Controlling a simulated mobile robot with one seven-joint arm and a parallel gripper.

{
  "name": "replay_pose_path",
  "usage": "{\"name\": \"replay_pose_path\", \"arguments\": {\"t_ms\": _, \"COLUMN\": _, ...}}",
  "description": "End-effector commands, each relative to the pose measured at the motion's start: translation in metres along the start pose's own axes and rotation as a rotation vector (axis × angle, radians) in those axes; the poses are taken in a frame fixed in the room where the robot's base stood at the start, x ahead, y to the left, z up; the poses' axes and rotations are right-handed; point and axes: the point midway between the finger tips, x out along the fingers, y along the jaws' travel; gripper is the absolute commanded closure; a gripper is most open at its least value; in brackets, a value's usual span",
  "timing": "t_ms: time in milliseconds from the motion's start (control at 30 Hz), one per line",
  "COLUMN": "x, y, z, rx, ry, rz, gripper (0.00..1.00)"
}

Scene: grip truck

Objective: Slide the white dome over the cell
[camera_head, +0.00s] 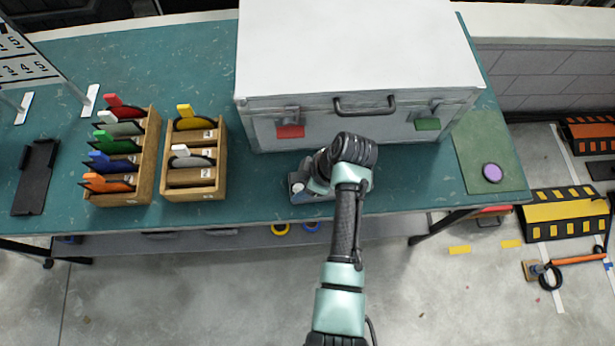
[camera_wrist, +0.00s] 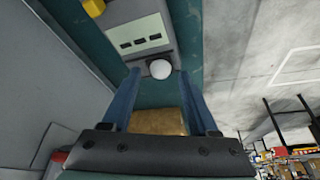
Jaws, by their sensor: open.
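The white dome (camera_wrist: 161,69) shows in the wrist view as a small round knob at the near edge of a light grey panel (camera_wrist: 143,22) with dark slots. It appears between the blue fingertips of my gripper (camera_wrist: 160,82), which is open with its fingers apart. I cannot tell how close the fingertips are to the dome. In the head view, a small grey device (camera_head: 312,197) sits on the bench beneath my wrist, largely hidden by it. The gripper's fingers are hidden there. I cannot make out the cell in either view.
A large white case (camera_head: 350,60) with a black handle stands close behind my arm on the green bench (camera_head: 190,60). Two wooden racks (camera_head: 152,160) with coloured-handled discs stand to the left. A green mat (camera_head: 475,145) with a purple disc (camera_head: 492,172) lies right.

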Motion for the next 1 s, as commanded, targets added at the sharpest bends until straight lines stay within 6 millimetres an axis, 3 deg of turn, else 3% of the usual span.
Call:
{"name": "replay_pose_path", "arguments": {"t_ms": 167, "x": -0.020, "y": 0.001, "z": 0.001, "rx": 0.001, "ry": 0.001, "rz": 0.005, "gripper": 0.40}}
{"name": "replay_pose_path", "arguments": {"t_ms": 600, "x": -0.109, "y": 0.001, "z": 0.001, "rx": 0.001, "ry": 0.000, "rz": 0.006, "gripper": 0.40}}
{"name": "replay_pose_path", "arguments": {"t_ms": 800, "x": -0.126, "y": 0.000, "z": 0.001, "rx": 0.001, "ry": 0.000, "rz": 0.002, "gripper": 0.40}}
{"name": "replay_pose_path", "arguments": {"t_ms": 1000, "x": -0.128, "y": 0.000, "z": 0.001, "rx": 0.002, "ry": 0.000, "rz": 0.001, "gripper": 0.40}}
